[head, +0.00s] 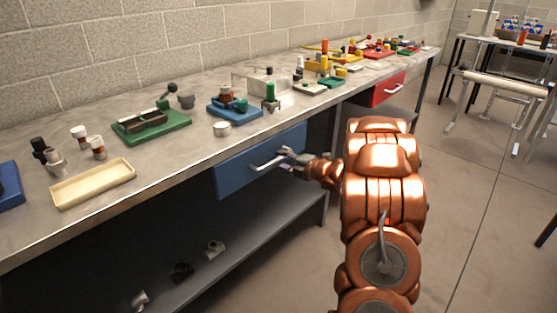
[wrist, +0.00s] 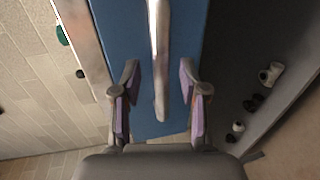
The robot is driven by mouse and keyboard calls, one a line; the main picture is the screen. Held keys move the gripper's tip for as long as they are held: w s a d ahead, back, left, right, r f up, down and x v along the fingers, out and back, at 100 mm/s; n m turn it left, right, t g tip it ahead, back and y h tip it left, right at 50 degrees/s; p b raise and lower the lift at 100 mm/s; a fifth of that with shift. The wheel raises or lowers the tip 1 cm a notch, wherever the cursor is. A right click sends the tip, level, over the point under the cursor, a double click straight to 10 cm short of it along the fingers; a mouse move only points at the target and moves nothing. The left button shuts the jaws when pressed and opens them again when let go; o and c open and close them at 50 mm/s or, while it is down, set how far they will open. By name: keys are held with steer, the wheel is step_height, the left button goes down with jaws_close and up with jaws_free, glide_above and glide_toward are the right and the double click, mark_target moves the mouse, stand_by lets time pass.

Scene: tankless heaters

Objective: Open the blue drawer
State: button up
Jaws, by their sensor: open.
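The blue drawer (head: 235,174) sits under the front edge of the workbench, with a pale metal bar handle (head: 265,164) on its front. It looks shut or nearly so. My gripper (head: 286,158) is at the right end of the handle. In the wrist view, the blue drawer front (wrist: 118,28) fills the middle and the handle (wrist: 159,50) runs down between the fingers. My gripper (wrist: 158,88) is open, with one purple-padded finger on each side of the handle and a gap on both sides. The handle's near end lies between the pads.
The workbench top (head: 185,165) carries a cream tray (head: 92,184), a green fixture (head: 150,126), a blue fixture (head: 235,109) and a white round lid (head: 222,128). A red drawer (head: 388,90) is farther along. A lower shelf (head: 245,250) holds several small fittings.

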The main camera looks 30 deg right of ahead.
steer(key=shift+x, duration=1.35)
jaws_close()
